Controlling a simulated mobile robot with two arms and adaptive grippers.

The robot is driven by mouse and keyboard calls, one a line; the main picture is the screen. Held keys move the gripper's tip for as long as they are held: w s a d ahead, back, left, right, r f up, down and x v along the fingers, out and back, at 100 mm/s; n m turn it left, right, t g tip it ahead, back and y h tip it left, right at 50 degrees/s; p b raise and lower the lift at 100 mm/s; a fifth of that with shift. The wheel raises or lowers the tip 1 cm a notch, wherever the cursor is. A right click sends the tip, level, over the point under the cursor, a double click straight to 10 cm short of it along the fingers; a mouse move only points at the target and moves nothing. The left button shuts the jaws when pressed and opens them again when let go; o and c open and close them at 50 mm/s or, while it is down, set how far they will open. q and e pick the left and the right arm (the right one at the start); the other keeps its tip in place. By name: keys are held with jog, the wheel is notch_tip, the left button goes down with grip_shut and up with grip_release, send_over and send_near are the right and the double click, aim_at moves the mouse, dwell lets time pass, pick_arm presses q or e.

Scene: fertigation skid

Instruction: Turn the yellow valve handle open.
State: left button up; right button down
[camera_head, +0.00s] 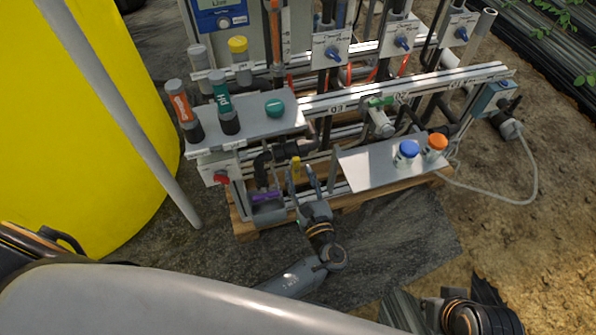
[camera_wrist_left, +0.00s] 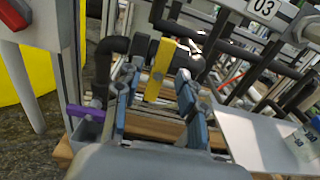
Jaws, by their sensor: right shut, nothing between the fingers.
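The yellow valve handle (camera_head: 295,167) stands upright as a narrow bar low on the front of the skid, by dark pipework. In the left wrist view the yellow handle (camera_wrist_left: 160,70) shows larger, tilted slightly. My left gripper (camera_head: 304,183) is open in front of it. In the left wrist view the blue-padded fingers of my left gripper (camera_wrist_left: 158,88) are spread to either side of the handle's line, with a visible gap; I cannot tell whether either touches. My right gripper (camera_head: 440,308) is at the bottom right, far from the handle, partly hidden and shut.
A purple handle (camera_head: 265,196) is just left of the yellow one. A red knob (camera_head: 221,177) is on a box further left. A metal shelf (camera_head: 375,172) with blue-capped (camera_head: 408,149) and orange-capped (camera_head: 436,143) bottles juts out right of my left gripper.

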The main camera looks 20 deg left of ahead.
pick_arm(q)
jog(key=shift+x, duration=1.15)
grip_shut()
